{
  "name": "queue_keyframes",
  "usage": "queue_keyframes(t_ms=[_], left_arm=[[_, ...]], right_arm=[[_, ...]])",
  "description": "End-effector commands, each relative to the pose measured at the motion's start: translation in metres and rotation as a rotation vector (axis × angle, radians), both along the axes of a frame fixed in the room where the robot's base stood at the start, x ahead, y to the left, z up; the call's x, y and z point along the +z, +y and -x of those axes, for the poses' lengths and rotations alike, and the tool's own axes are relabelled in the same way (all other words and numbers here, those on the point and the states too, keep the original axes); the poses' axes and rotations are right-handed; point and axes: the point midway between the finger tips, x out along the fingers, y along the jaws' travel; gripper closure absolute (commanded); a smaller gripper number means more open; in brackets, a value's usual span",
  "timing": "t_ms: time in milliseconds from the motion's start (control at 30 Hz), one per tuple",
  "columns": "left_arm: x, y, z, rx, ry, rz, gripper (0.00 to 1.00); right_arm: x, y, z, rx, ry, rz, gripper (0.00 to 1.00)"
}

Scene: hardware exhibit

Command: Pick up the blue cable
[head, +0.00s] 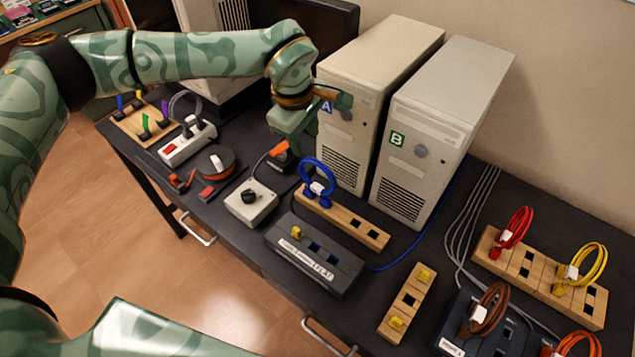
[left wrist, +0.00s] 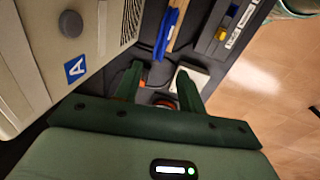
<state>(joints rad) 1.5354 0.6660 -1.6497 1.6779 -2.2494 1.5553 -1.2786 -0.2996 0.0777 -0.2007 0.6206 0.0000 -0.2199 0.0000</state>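The blue cable (head: 318,178) is a coiled loop with a white tag, standing upright in a wooden block (head: 358,222) in front of computer tower A. In the left wrist view, the blue cable (left wrist: 165,32) shows edge-on near the top, beyond the fingertips. My left gripper (head: 292,150) hangs beside the coil, a little to its left and above the table. In the left wrist view, the left gripper (left wrist: 158,84) has its fingers apart with nothing held between them. My right gripper is out of view.
Computer towers A (head: 345,110) and B (head: 405,150) stand close behind. A dark switch box (head: 315,262) and a white box with a black knob (head: 250,203) are near the block. Red (head: 518,225) and yellow (head: 592,262) cables stand at right. A thin blue cord (head: 405,262) lies on the table.

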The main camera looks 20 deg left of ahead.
Motion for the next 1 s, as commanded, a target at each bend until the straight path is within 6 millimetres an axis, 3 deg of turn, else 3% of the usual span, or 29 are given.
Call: queue_keyframes(t_ms=[33,200,433,700,1000], left_arm=[[-0.017,-0.001,-0.002,0.001,0.004,0.000,0.60],[-0.050,-0.003,-0.008,0.001,0.003,0.001,0.60],[-0.069,-0.006,-0.012,-0.001,0.001,0.004,0.60],[-0.110,-0.009,-0.021,-0.001,0.002,0.003,0.60],[-0.113,-0.009,-0.022,-0.001,-0.001,0.004,0.63]], right_arm=[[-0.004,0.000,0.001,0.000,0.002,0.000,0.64],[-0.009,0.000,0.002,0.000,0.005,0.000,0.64],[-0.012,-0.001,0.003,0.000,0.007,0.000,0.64],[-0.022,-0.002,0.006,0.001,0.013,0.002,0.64],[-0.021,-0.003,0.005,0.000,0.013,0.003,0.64]])
